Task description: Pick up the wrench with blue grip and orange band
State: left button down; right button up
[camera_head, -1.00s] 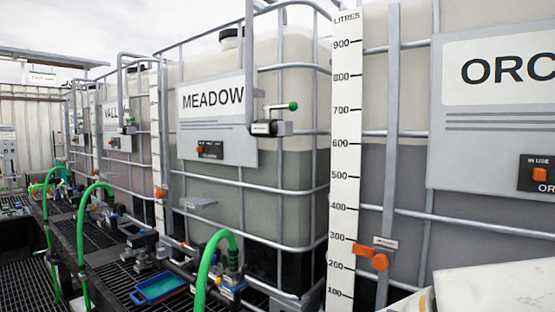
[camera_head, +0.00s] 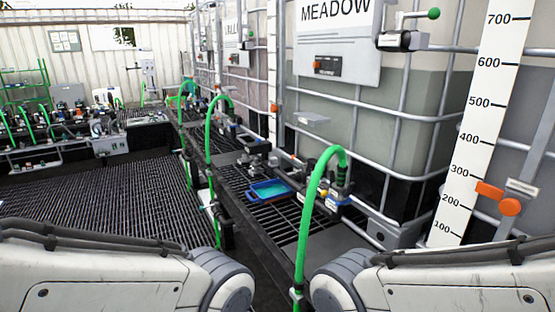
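I cannot make out a wrench with a blue grip and orange band anywhere in the head view. A small blue tray (camera_head: 253,191) with a teal inside sits on the black grated ledge below the MEADOW tank; no wrench shows in it at this size. Both of my arms show only as pale links at the bottom left and bottom right. Neither gripper is in the picture.
Caged tanks line the right, with a MEADOW sign (camera_head: 338,40) and a white litre scale (camera_head: 481,120). Green hoses (camera_head: 312,200) arch over the ledge. A dark grated floor (camera_head: 95,200) lies open at left. A bench with green hoses (camera_head: 60,140) stands beyond it.

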dwell(0.4)
jog(key=o, duration=0.4)
